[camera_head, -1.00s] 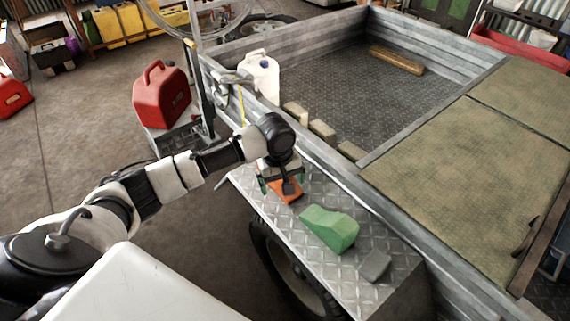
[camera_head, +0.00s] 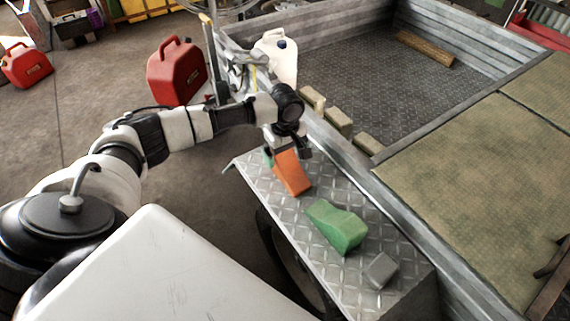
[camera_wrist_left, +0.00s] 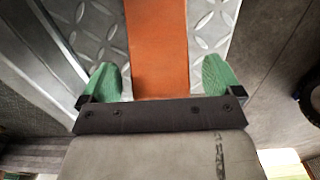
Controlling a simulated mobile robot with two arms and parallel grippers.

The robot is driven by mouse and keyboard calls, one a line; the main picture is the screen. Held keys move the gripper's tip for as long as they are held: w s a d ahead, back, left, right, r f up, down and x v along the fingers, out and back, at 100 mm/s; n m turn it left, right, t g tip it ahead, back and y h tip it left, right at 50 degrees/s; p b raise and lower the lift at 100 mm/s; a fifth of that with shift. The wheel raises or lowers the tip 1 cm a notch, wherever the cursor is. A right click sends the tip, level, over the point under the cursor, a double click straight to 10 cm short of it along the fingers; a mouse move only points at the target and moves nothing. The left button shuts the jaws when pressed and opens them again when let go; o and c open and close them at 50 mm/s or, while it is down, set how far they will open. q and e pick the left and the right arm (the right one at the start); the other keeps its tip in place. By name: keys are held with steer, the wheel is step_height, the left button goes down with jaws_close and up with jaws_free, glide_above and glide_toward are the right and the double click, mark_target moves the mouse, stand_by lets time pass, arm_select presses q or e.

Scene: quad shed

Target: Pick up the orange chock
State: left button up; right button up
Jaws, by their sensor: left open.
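The orange chock (camera_head: 292,173) rests on the diamond-plate fender (camera_head: 262,182) of the trailer, near its far end. My left gripper (camera_head: 285,150) is at the chock's far end and hides part of it in the head view. In the left wrist view the chock (camera_wrist_left: 157,50) runs between the two green fingertips (camera_wrist_left: 160,80), with a gap on each side. The left gripper is open and not closed on it. My right gripper is not in view.
A green chock (camera_head: 336,226) and a grey block (camera_head: 381,270) stand nearer on the same fender. The trailer's side wall (camera_head: 345,165) rises right beside it. A red fuel can (camera_head: 175,70) and a white jug (camera_head: 284,60) are beyond the arm.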

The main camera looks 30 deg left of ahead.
arm_select(q)
step_height(320, 180, down, 2)
steer(key=shift+f, duration=0.2)
steer(key=shift+r, duration=0.1)
steer(key=c, duration=1.2)
